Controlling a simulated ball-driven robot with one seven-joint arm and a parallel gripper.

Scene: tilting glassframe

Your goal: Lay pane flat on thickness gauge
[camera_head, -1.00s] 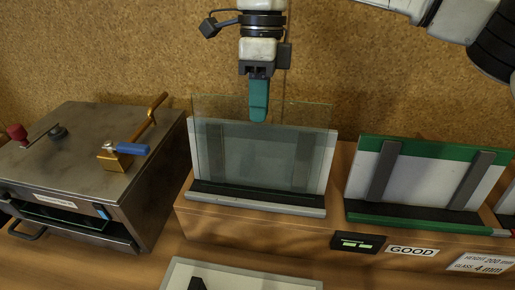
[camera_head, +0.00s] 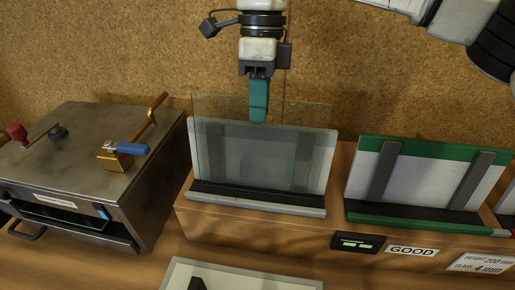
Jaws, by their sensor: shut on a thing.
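A clear glass pane (camera_head: 222,107) stands nearly upright in front of a white tilted rack (camera_head: 322,172) with grey uprights and a dark bottom ledge. Its lower edge is close to the ledge; I cannot tell whether they touch. My gripper (camera_head: 259,112), with teal fingers pointing down, is shut on the pane's top edge near its middle. A flat light panel with a grey border (camera_head: 240,270), partly cut off at the bottom of the view, carries a small black part. I cannot tell whether it is the thickness gauge.
A metal box (camera_head: 75,165) with a brass clamp (camera_head: 116,158) and a blue handle stands at the left. A green-edged rack (camera_head: 420,150) stands at the right above a GOOD label (camera_head: 412,251) and a small display (camera_head: 357,243). Cork board (camera_head: 120,50) is behind.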

